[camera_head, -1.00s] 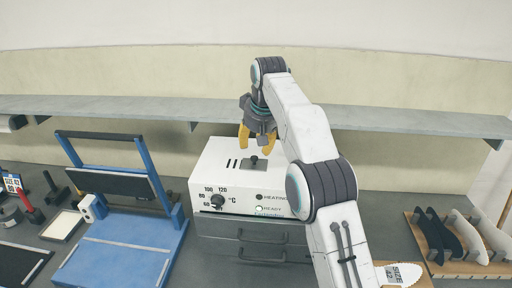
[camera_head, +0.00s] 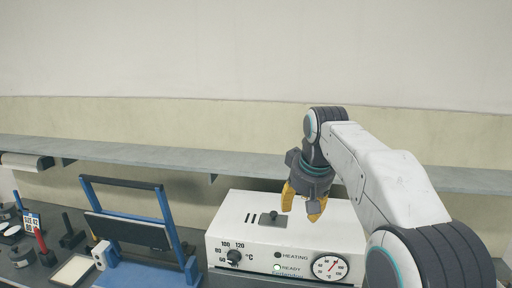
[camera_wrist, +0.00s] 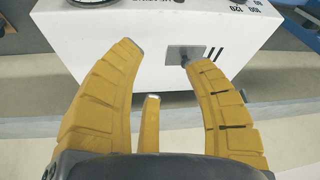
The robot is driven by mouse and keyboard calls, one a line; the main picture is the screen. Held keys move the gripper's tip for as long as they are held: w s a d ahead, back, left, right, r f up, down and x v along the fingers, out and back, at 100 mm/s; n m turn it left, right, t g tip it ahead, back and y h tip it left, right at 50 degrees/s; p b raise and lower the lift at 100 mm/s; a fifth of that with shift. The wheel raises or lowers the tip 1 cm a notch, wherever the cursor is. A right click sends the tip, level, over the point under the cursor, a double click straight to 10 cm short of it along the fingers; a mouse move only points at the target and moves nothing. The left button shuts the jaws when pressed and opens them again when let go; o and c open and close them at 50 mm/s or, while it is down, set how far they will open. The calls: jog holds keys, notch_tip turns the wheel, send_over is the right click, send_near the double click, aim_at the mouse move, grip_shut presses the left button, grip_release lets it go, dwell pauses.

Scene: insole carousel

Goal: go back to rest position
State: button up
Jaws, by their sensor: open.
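My gripper (camera_head: 302,203) has yellow fingers and hangs in front of the top of a white heater box (camera_head: 340,226) in the head view. In the wrist view my gripper (camera_wrist: 160,75) has its fingers spread wide with nothing between them. The white box (camera_wrist: 140,60) shows beyond the fingertips there, with a dark plate and small knob (camera_wrist: 183,54) on its top. Whether a fingertip touches the box cannot be told.
A blue press frame (camera_head: 150,225) stands left of the box. Small tools, a red-handled one (camera_head: 41,243) among them, lie farther left. A grey shelf (camera_head: 240,160) runs along the wall behind. The box's front has a dial knob (camera_head: 234,257) and a gauge (camera_head: 331,267).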

jog(key=s+d+f+b, duration=0.1)
jog(key=s+f, duration=0.4)
jog(key=s, duration=0.5)
jog(key=s+d+f+m+b, duration=0.1)
jog(key=s+d+f, duration=0.2)
jog(key=s, duration=0.7)
jog(key=s+d+f+b, duration=0.1)
jog(key=s+d+f, duration=0.1)
jog(key=s+f, duration=0.5)
jog(key=s, duration=0.4)
jog(key=shift+d+m+h, duration=0.3)
jog(key=shift+d, duration=0.05)
